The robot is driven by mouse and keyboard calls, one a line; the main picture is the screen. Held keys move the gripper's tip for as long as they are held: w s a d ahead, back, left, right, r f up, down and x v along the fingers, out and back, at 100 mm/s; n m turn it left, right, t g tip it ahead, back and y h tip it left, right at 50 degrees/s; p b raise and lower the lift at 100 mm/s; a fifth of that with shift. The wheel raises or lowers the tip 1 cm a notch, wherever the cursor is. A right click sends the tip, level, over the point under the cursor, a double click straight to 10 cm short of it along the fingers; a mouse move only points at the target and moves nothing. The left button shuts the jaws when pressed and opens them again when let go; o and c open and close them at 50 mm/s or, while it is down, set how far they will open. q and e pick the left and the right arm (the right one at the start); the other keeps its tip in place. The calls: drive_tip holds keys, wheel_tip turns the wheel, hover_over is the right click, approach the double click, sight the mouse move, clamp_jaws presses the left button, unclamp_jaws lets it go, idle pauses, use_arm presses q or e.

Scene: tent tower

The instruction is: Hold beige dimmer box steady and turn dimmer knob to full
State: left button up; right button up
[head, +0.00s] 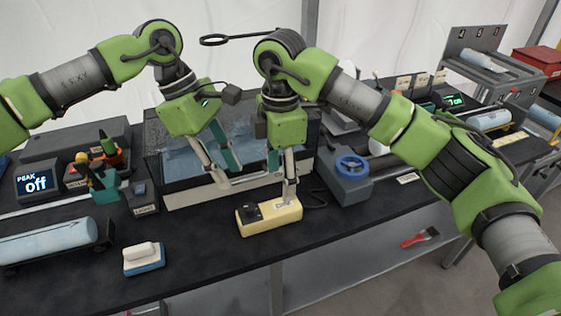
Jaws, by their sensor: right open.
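The beige dimmer box (283,217) lies on the black bench top near the front edge. A black dimmer knob (251,212) sits on its left end. My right gripper (288,198) points down over the right end of the box, with its fingertips at or just above the top face. It is open; whether a finger touches the box I cannot tell. My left gripper (224,178) hangs up and to the left of the box, in front of the glass tank. Its fingers look spread, with nothing between them.
A glass-sided tank (185,197) stands behind the box. A grey unit with a blue handwheel (351,165) is to the right. A white and blue block (144,258) lies at the front left. A display reading "PEAK off" (34,183) is at far left. The bench around the box's front is clear.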

sight(249, 206)
wheel_tip(249, 206, down, 10)
drive_tip(key=shift+f, duration=0.1)
idle(0.4)
drive_tip(key=c, duration=1.3)
use_arm(q)
drive_tip(key=shift+o, duration=1)
drive_tip(key=shift+n+h, duration=0.3)
drive_tip(key=shift+n, duration=0.4)
drive_tip(key=x, duration=1)
drive_tip(key=shift+a, duration=0.2)
